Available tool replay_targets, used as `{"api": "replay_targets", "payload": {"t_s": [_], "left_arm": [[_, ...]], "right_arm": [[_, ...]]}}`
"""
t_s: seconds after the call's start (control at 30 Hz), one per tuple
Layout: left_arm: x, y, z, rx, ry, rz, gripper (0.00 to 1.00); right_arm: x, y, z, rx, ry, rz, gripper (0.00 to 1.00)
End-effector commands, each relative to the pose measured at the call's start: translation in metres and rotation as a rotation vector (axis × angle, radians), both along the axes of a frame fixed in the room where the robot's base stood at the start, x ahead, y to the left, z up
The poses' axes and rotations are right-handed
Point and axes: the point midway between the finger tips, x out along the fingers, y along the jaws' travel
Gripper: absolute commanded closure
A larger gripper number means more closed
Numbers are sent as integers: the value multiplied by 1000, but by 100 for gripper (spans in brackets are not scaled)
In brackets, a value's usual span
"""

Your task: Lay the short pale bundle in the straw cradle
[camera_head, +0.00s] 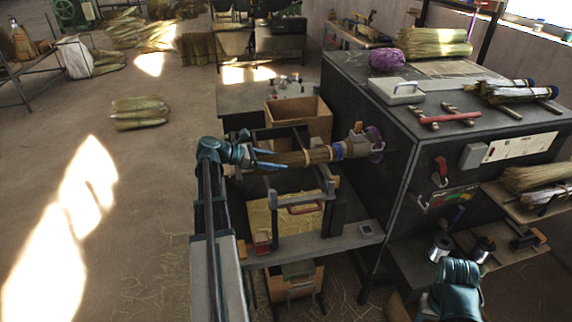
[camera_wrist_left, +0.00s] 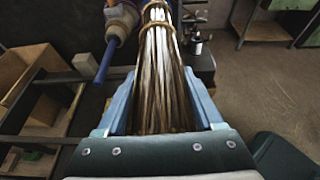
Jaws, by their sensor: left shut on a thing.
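My left gripper (camera_head: 272,159) is shut around a straw bundle (camera_head: 312,157), which lies level across the dark frame. In the left wrist view the bundle (camera_wrist_left: 158,55) runs away from me between the blue fingers, pale and tied with tan bands. Its far end comes close to a grey and purple fitting (camera_head: 362,144); I cannot tell whether they touch. A dark frame with uprights (camera_head: 332,190) stands below the bundle; I cannot tell whether it is the straw cradle. My right arm shows at the bottom right, but its gripper is out of view.
A wooden box (camera_head: 312,113) stands behind the bundle. A dark cabinet (camera_head: 385,130) on the right carries a white case (camera_head: 396,91), a red-handled tool (camera_head: 447,118) and straw bundles. Another straw bundle (camera_head: 140,112) lies on the open floor at left.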

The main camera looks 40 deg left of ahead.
Motion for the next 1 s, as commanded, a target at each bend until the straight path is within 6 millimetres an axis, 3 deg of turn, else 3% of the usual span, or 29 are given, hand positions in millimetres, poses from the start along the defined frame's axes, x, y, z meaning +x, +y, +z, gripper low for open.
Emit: {"api": "replay_targets", "payload": {"t_s": [0.03, 0.2, 0.57, 1.0], "left_arm": [[15, -2, -6, -1, -1, -19, 87], [33, -12, -8, -3, -3, -46, 87], [33, -13, -15, -2, -4, -47, 87], [33, -13, -60, -2, -4, -47, 87]], "right_arm": [[0, 0, -6, 0, 0, 0, 40], [0, 0, -8, 0, 0, 0, 40], [0, 0, -16, 0, 0, 0, 40], [0, 0, -61, 0, 0, 0, 40]]}}
